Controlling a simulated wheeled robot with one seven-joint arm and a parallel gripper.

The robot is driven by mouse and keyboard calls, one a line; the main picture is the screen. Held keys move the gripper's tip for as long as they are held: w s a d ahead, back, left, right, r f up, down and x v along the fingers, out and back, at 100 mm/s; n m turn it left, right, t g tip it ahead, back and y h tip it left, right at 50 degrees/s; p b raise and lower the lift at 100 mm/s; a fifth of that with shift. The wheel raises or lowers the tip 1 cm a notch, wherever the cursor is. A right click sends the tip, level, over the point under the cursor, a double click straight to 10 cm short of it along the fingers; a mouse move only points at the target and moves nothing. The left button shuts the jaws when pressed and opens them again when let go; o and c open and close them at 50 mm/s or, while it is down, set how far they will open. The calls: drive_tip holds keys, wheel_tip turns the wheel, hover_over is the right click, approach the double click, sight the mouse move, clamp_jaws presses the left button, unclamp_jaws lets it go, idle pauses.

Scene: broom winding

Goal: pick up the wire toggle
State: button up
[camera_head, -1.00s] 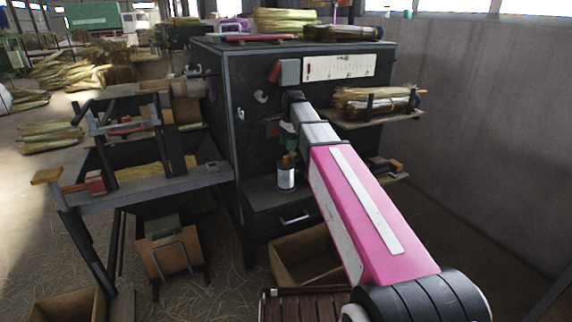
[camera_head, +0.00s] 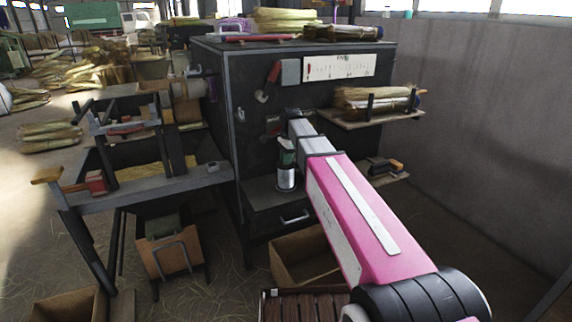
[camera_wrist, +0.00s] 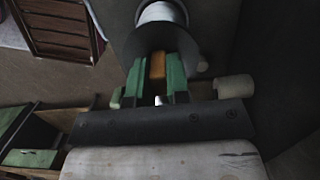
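The wire toggle is a small orange-brown block (camera_wrist: 157,67) in the wrist view. It lies between the two green fingers of my gripper (camera_wrist: 156,72), over a dark round flange (camera_wrist: 133,45) of a spool with a white body (camera_wrist: 163,12). My gripper looks open around it; a narrow dark gap shows on the left side, and contact on the right is unclear. In the head view the white spool (camera_head: 286,178) stands on a small ledge of the dark cabinet. My gripper (camera_head: 287,158) is right above it and hides the toggle there.
The dark cabinet (camera_head: 250,130) rises close behind my gripper. A shelf with straw bundles (camera_head: 372,100) juts out to the right. A workbench (camera_head: 150,186) stands to the left. An open cardboard box (camera_head: 300,258) and a brown slatted thing (camera_head: 305,306) are below.

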drive_tip(key=shift+c, duration=0.5)
wheel_tip(320, 180, up, 10)
idle(0.4)
idle(0.6)
